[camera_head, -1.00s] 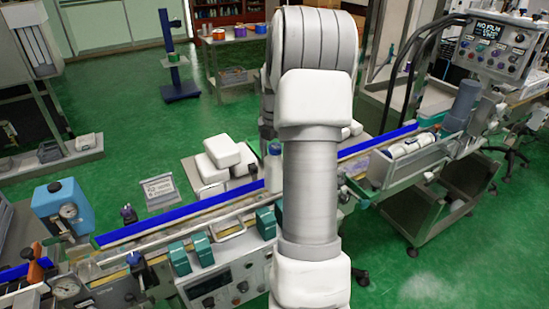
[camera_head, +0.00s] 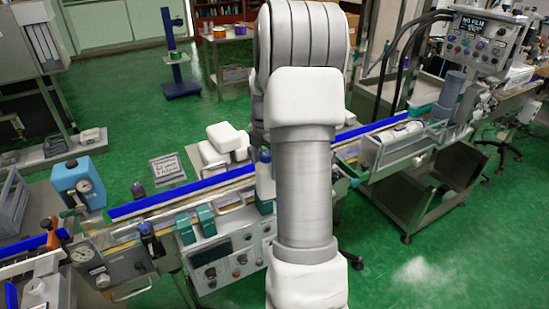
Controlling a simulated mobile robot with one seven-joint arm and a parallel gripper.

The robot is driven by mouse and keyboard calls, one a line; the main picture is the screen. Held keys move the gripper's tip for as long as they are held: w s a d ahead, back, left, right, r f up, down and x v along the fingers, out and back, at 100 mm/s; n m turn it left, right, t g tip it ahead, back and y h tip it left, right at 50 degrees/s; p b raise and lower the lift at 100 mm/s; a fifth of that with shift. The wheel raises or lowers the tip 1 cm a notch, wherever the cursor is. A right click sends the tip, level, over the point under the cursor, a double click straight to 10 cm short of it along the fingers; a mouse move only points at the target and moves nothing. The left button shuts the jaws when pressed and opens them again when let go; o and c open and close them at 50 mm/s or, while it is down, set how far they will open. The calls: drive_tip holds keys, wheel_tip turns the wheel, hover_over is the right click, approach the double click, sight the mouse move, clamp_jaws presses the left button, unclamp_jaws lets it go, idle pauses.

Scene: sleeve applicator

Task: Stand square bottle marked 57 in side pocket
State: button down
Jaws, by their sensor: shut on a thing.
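My gripper is hidden; only my thick white and grey arm shows, upright in the middle of the picture. A pale bottle-like thing with a dark top (camera_head: 265,178) shows beside the left edge of my arm, in front of the blue-edged conveyor. I cannot tell whether it is in my gripper, and no number on it can be read. No mark 57 is legible anywhere. I cannot pick out the side pocket for certain.
The conveyor (camera_head: 182,196) runs from lower left to upper right behind my arm. A control box (camera_head: 225,254) is in front of it. Green floor is clear at lower right.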

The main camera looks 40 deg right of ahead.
drive_tip(key=a+f+m, duration=0.3)
drive_tip(key=a+m, duration=0.3)
drive_tip(key=a, duration=0.3)
drive_tip(key=w+a+f+m, duration=0.1)
drive_tip(key=a+f+m, duration=0.2)
drive_tip(key=a+m, duration=0.3)
drive_tip(key=a+f+m, duration=0.3)
drive_tip(key=a+m, duration=0.3)
drive_tip(key=a, duration=0.8)
drive_tip(key=shift+w+a+f, duration=0.25)
drive_tip(key=shift+d, duration=0.2)
